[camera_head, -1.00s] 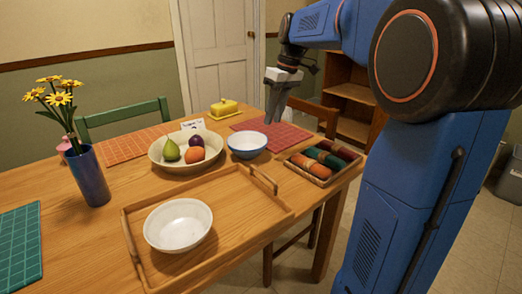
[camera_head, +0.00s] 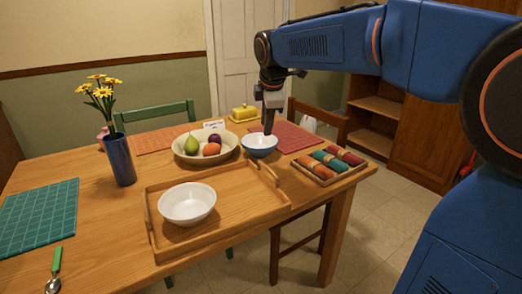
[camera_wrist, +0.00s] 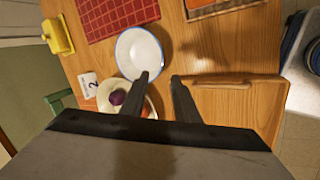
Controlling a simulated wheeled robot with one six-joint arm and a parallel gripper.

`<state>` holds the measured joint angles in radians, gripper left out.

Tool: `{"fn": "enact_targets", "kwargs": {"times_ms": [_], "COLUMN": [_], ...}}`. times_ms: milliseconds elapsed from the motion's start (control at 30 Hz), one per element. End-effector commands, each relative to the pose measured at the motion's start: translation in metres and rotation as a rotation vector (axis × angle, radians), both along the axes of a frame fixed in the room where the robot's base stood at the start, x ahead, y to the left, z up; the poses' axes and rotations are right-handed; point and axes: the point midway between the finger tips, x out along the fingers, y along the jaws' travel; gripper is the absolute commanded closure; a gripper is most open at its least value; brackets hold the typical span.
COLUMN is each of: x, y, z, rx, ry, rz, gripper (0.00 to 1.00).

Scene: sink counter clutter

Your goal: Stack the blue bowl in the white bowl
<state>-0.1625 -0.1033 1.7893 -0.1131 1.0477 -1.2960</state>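The blue bowl (camera_head: 259,146), blue outside and white inside, stands upright on the table behind the tray. It also shows in the wrist view (camera_wrist: 137,52) with a blue rim. The white bowl (camera_head: 187,204) stands empty on the wooden tray (camera_head: 244,209). My gripper (camera_head: 269,128) points down at the blue bowl's right side in the head view. In the wrist view its two fingers (camera_wrist: 160,78) are apart with nothing held between them; the left fingertip overlaps the bowl's near rim. I cannot tell whether it touches.
A fruit bowl (camera_head: 179,149) stands left of the blue bowl, close to it. A box of rolled cloths (camera_head: 328,166) lies to the right. A flower vase (camera_head: 120,160), a yellow butter dish (camera_head: 244,113) and placemats also lie on the table. The tray has raised handles.

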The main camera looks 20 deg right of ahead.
Motion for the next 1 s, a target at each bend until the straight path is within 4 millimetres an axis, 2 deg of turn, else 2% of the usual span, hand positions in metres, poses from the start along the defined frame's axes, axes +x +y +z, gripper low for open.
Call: {"fn": "enact_targets", "kwargs": {"times_ms": [100, 400, 533, 767, 1000], "x": [0.008, 0.029, 0.035, 0.039, 0.047], "y": [-0.001, -0.003, -0.003, -0.003, -0.002], "z": [-0.021, -0.067, -0.080, -0.088, -0.115], "rx": [0.000, 0.001, 0.001, 0.001, 0.001], "ry": [0.004, 0.003, 0.003, 0.001, 0.004], "rz": [-0.002, -0.003, -0.003, -0.003, -0.003], "gripper": [0.72, 0.72, 0.72, 0.72, 0.72]}}
